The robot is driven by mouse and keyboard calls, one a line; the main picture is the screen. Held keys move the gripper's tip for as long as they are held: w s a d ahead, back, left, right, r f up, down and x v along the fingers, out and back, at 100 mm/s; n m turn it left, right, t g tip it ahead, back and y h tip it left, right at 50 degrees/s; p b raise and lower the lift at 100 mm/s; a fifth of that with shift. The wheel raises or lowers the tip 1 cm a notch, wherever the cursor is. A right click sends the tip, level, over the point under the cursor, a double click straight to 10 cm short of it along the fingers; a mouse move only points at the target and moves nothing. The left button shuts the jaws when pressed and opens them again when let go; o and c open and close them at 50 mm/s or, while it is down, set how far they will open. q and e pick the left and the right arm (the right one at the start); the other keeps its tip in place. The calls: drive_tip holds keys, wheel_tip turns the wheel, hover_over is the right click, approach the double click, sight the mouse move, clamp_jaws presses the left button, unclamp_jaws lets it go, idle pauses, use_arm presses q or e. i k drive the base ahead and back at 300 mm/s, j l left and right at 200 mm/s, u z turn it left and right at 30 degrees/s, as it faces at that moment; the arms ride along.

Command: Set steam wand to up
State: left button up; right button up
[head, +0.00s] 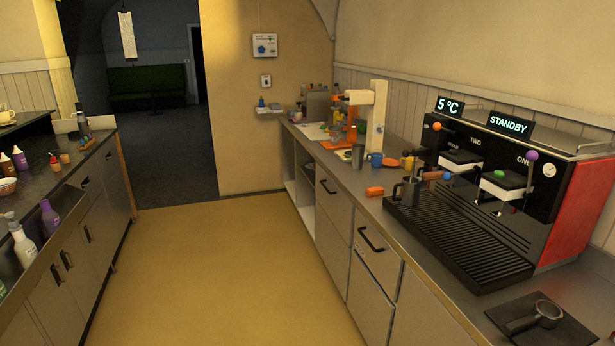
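The espresso machine (471,153) stands on the right-hand counter, with a black front, a red right side and a drip tray (455,235) in front. Its signs read "5 °C" and "STANDBY". An orange knob (437,127) is at its left end and a purple knob (532,157) on a thin lever is at its right. I cannot clearly pick out the steam wand or tell its position. Neither of my grippers is in view.
A portafilter (546,312) lies on a dark mat at the near right. The yellow floor (235,265) between the counters is clear. Bottles (50,216) line the left counter.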

sight(424, 151)
drive_tip(key=i+j+z, duration=0.1)
drive_tip(key=i+z, duration=0.35)
drive_tip(key=i+j+z, duration=0.3)
drive_tip(key=i+z, duration=0.2)
drive_tip(key=i+j+z, duration=0.45)
